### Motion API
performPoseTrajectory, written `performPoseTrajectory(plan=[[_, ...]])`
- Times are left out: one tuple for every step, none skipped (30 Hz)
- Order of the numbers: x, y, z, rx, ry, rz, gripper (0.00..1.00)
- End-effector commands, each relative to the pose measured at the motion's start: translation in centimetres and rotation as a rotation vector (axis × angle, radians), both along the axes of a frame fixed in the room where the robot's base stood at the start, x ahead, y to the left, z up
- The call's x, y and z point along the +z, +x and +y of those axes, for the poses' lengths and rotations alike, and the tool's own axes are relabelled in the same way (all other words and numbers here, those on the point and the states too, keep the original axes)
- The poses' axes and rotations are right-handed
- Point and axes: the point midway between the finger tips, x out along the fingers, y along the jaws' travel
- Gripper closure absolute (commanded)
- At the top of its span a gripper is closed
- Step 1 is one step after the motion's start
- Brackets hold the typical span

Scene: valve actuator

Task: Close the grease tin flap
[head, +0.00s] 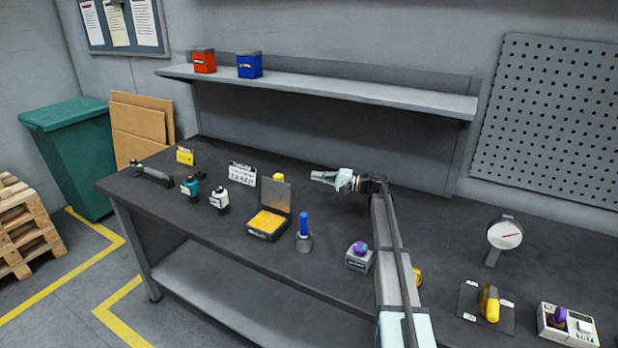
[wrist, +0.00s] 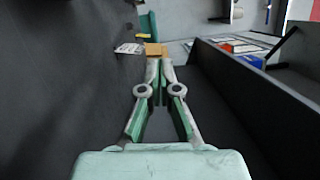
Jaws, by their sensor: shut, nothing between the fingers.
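The grease tin (head: 267,222) sits on the workbench in the head view, dark with a yellow top area. Its grey flap (head: 276,196) stands open, roughly upright at the back of the tin. My gripper (head: 313,175) is to the right of and behind the flap, apart from it and pointing left. Its fingers are shut and empty; they also meet in the wrist view (wrist: 155,64). I cannot make out the tin or flap in the wrist view.
A blue-handled tool in a grey holder (head: 304,235) stands right of the tin. Small bottles (head: 219,196) and a label card (head: 242,174) are to the left. A purple-knobbed box (head: 358,257) is nearer my arm.

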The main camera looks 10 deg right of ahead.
Motion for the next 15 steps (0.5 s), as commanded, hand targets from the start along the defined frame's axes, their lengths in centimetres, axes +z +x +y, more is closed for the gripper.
performPoseTrajectory(plan=[[0.2, 0.4, 0.7, 0.002, -0.001, 0.000, 1.00], [0.3, 0.6, 1.1, 0.002, -0.001, 0.000, 1.00], [0.3, 0.9, 1.7, 0.003, -0.001, -0.001, 1.00], [0.4, 1.2, 2.2, 0.003, -0.001, -0.001, 1.00], [0.4, 1.5, 2.7, 0.003, -0.001, -0.001, 1.00], [0.5, 1.8, 3.3, 0.004, -0.002, 0.000, 1.00], [0.5, 2.1, 3.9, 0.004, -0.002, 0.000, 1.00], [0.6, 2.4, 4.4, 0.003, -0.002, 0.000, 1.00], [0.6, 2.8, 5.1, 0.003, -0.001, 0.001, 1.00], [0.6, 3.1, 5.6, 0.004, -0.001, 0.001, 1.00], [0.6, 3.4, 6.1, 0.004, -0.001, 0.001, 1.00], [0.6, 3.8, 6.8, 0.003, -0.002, 0.000, 1.00], [0.6, 4.0, 7.3, 0.003, -0.002, 0.000, 1.00], [0.6, 4.3, 7.7, 0.003, -0.002, 0.000, 1.00], [0.7, 3.9, 8.3, 0.003, -0.002, 0.000, 1.00]])
